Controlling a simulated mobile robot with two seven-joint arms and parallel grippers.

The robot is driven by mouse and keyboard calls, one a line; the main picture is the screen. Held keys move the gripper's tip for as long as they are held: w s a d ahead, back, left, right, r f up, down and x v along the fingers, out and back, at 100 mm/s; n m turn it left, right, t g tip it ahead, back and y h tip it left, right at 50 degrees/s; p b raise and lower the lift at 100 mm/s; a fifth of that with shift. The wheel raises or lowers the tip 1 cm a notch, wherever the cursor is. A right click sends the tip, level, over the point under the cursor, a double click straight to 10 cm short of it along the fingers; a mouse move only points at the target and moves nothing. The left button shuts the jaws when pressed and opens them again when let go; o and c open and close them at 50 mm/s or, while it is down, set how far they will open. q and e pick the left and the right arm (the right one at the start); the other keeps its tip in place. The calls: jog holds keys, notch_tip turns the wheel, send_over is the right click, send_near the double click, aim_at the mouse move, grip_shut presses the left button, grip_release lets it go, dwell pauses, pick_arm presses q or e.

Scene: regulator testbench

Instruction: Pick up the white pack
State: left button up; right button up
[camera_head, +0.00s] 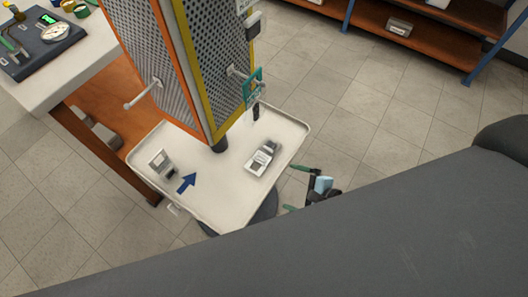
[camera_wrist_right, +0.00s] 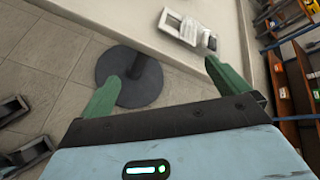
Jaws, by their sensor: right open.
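A white pack (camera_head: 263,157) with grey and dark parts lies on the right side of the pale tray (camera_head: 222,212). It also shows near the top of the right wrist view (camera_wrist_right: 180,27), beyond the fingertips. My right gripper (camera_head: 296,188), with green fingers, is open and empty. It is just off the tray's right edge, apart from the pack. In the right wrist view, its fingers (camera_wrist_right: 160,74) are spread wide with nothing between them. My left gripper is not in view.
A second whitish item (camera_head: 161,163) and a blue arrow (camera_head: 187,183) are on the tray's left. A perforated panel stand (camera_head: 205,60) rises behind, with a hook holding a green hanging item (camera_head: 252,88). A round dark base (camera_wrist_right: 128,80) stands below the tray. A workbench (camera_head: 85,60) is at left.

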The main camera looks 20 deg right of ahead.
aim_at(269, 151)
jog(key=w+m, duration=0.2)
jog(key=w+d+m+b, duration=0.1)
jog(key=w+m, duration=0.1)
jog(key=w, duration=0.1)
jog(key=w+r+m+t+y+b, duration=0.1)
jog(key=w+m, duration=0.2)
jog(key=shift+d+r, duration=0.1)
jog(key=shift+d, duration=0.1)
jog(key=shift+w+d+r+m, duration=0.1)
jog(key=shift+w+r+m, duration=0.2)
jog(key=shift+w+m, duration=0.15)
jog(key=shift+b+x, duration=0.35)
jog(key=shift+x, duration=1)
jog(key=shift+w+f, duration=0.2)
jog(key=shift+f, duration=0.05)
jog(key=b+x, duration=0.1)
jog(key=x, duration=0.2)
jog(key=shift+w+f, duration=0.15)
jog(key=shift+f, duration=0.1)
jog(key=shift+w+a+f, duration=0.15)
jog(key=shift+w+a, duration=0.15)
jog(key=shift+a, duration=0.05)
jog(key=shift+w+a, duration=0.1)
jog(key=c, duration=0.8)
jog(key=shift+c, duration=0.5)
